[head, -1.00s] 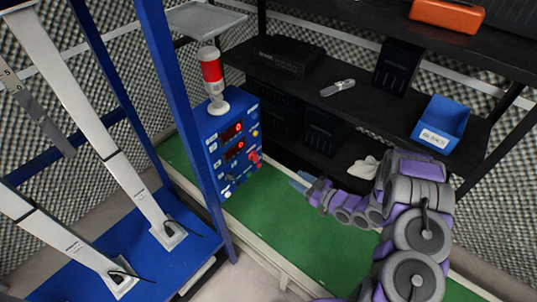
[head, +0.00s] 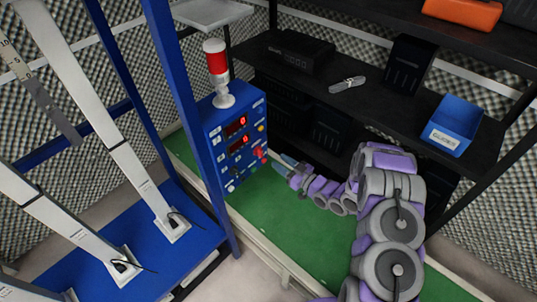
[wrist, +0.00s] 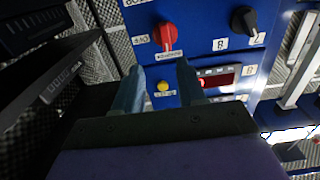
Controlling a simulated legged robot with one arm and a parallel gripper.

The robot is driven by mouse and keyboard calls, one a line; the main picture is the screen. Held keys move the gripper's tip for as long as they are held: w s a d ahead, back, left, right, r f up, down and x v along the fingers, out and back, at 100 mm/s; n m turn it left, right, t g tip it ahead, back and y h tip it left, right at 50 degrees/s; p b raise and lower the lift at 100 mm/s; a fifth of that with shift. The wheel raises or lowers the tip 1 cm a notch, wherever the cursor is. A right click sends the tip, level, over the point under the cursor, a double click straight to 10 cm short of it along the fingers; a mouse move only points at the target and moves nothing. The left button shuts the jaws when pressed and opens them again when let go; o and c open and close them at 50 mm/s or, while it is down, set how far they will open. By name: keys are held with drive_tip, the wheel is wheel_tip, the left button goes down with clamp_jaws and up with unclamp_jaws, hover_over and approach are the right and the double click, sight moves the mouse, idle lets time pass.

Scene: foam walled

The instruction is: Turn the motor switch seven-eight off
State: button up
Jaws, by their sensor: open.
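A blue control box (head: 228,150) carries a red rotary switch (head: 260,153), red digit displays, a black knob (head: 234,171) and small labels. The wrist view shows the red switch (wrist: 166,36) upside the frame, with its pointer running up and down, and the black knob (wrist: 243,20) to its right. The labels are too small to tell which is the motor switch seven-eight. My gripper (head: 281,166) is open and empty, just right of the box near the red switch. In the wrist view my gripper's fingers (wrist: 160,78) point at the panel, below the red switch and apart from it.
A yellow button (wrist: 163,86) shows between my fingers. A red-and-white beacon (head: 216,73) stands on the box. A blue post (head: 190,110) rises at its left. A black shelf (head: 380,105) with a blue bin (head: 450,125) stands behind my arm. The green surface (head: 290,230) is clear in front.

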sight(262, 153)
drive_tip(key=x, duration=0.2)
drive_tip(key=s+x, duration=0.1)
drive_tip(key=x, duration=0.2)
drive_tip(key=a+b+x, duration=0.1)
drive_tip(key=x, duration=0.2)
drive_tip(key=shift+s+f, duration=0.2)
drive_tip(key=shift+s, duration=0.1)
drive_tip(key=shift+w, duration=0.25)
drive_tip(key=shift+w+d+r, duration=0.2)
drive_tip(key=shift+w+d, duration=0.1)
drive_tip(key=shift+d, duration=0.3)
drive_tip(key=shift+a+f, duration=0.1)
drive_tip(key=shift+a, duration=0.65)
drive_tip(key=shift+c, duration=0.2)
drive_tip(key=shift+a, duration=0.3)
drive_tip(key=shift+c, duration=1.6)
drive_tip(key=shift+d, duration=0.1)
drive_tip(key=shift+c, duration=0.7)
drive_tip(key=shift+d, duration=0.5)
clamp_jaws()
